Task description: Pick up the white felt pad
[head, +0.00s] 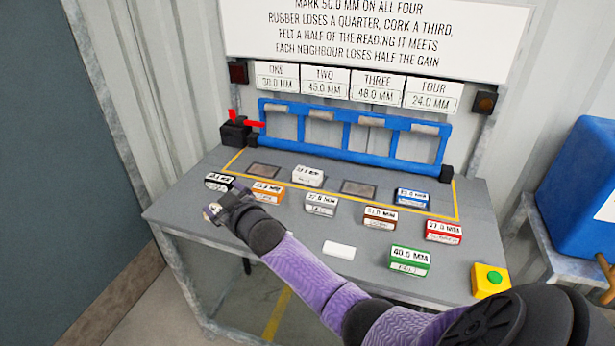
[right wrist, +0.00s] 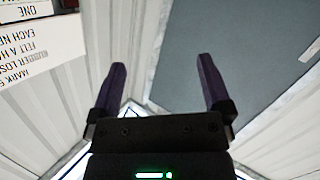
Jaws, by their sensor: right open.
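A white block (head: 308,177) with a printed mm label stands at the back of the grey table in the head view; its lower label is too small to read. A plain flat white piece (head: 339,250) lies near the table's front middle. I cannot tell for sure which is the felt pad. My right gripper (head: 211,213) is over the table's left front edge, left of both and apart from them. In the right wrist view its two fingers (right wrist: 160,85) are spread with nothing between them. My left gripper is not in view.
Black (head: 219,182), orange (head: 268,192), grey (head: 321,205), brown (head: 380,218), blue (head: 411,199), red (head: 443,232) and green (head: 409,261) labelled blocks stand around. A blue rack (head: 350,136) stands behind. A yellow button box (head: 490,280) sits front right.

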